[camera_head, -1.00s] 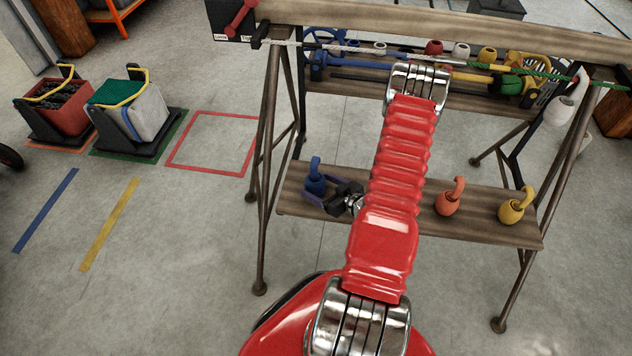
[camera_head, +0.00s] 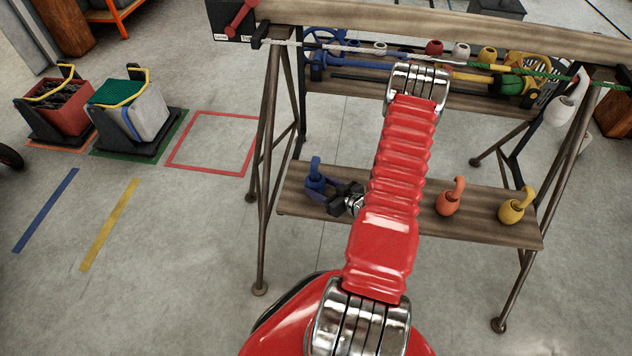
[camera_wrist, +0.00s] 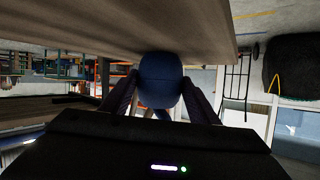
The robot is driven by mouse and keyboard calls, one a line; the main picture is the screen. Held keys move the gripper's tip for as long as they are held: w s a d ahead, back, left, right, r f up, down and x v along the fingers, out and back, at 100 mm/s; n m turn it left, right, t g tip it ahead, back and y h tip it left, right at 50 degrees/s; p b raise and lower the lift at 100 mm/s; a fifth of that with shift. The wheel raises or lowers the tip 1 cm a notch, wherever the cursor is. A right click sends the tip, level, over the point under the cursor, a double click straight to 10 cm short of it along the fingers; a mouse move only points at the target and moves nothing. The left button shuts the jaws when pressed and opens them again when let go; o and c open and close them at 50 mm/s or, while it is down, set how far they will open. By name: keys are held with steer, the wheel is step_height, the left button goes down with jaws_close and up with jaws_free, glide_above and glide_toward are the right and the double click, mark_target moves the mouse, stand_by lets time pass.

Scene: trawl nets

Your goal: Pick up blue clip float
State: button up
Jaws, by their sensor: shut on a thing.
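The blue clip float (camera_head: 315,178) stands upright at the left end of the low wooden shelf (camera_head: 385,212), its hooked clip pointing up. My gripper (camera_head: 322,192) reaches it from the right, low at the shelf. In the wrist view the rounded blue body of the float (camera_wrist: 160,78) sits between the two dark fingers of my gripper (camera_wrist: 160,92), which are shut on it. The float appears to still touch the wooden board in that view. Its clip is mostly hidden there.
An orange clip float (camera_head: 449,198) and a yellow one (camera_head: 516,204) stand farther right on the shelf. A rope (camera_head: 300,44) and several coloured floats and tools run along the upper rack. Trestle legs (camera_head: 262,190) flank the shelf. Two bins stand on the left floor.

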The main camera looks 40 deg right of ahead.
mark_target(320, 181)
steer(key=shift+r, duration=0.15)
steer(key=shift+c, duration=0.5)
steer(key=shift+r, duration=4.85)
steer(key=shift+w, duration=0.1)
